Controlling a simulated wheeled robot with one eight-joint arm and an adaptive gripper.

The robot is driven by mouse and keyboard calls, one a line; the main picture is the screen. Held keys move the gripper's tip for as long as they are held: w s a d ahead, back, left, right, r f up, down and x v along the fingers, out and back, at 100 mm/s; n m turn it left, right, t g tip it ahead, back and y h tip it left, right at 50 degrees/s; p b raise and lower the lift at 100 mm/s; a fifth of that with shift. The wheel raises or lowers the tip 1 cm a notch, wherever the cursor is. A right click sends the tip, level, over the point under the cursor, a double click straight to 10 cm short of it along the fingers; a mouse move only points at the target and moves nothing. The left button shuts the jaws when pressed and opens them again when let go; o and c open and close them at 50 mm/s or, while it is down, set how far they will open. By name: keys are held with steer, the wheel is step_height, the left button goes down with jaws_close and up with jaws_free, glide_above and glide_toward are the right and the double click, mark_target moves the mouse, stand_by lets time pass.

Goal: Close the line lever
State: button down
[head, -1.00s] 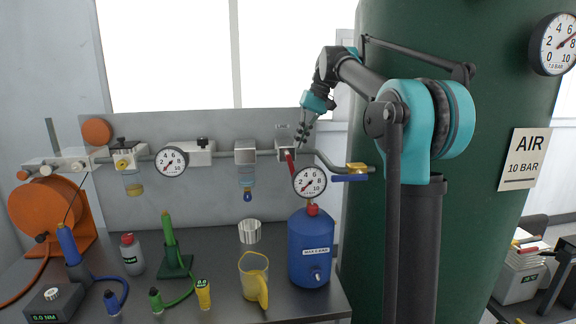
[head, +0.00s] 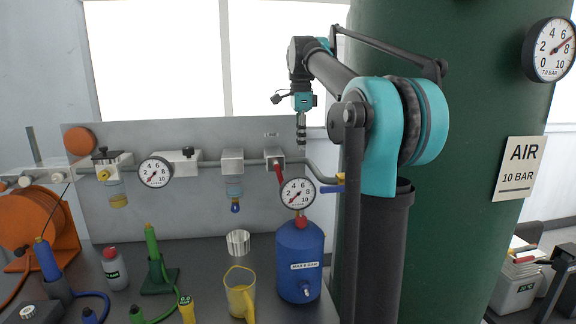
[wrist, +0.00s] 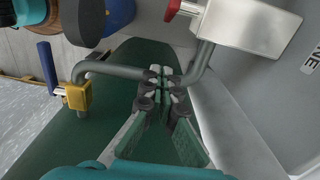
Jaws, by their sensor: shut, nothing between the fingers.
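The line lever (head: 279,175) is a red handle hanging down, slightly tilted, from the grey valve block (head: 274,157) under the LINE label. Its lower part is near the pressure gauge. In the wrist view the red lever (wrist: 181,8) shows only at the top edge, beside the block (wrist: 248,28). My gripper (head: 301,146) points down, just right of the block in the head view. In the wrist view my gripper (wrist: 165,82) is shut and empty, its fingertips over the grey pipe bend and apart from the lever.
The grey pipe (wrist: 112,70) runs close to my fingertips. A yellow valve (wrist: 77,96) with a blue handle (wrist: 47,66) sits along it. The gauge (head: 298,193) stands above the blue tank (head: 299,260). A yellow jug (head: 240,293) stands on the bench.

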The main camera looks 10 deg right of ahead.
mark_target(280, 178)
steer(key=a+f, duration=0.3)
steer(key=f, duration=0.7)
steer(key=shift+a+f, duration=0.35)
steer(key=shift+a+f, duration=0.1)
steer(key=shift+a+f+y, duration=0.4)
steer(key=shift+y, duration=0.2)
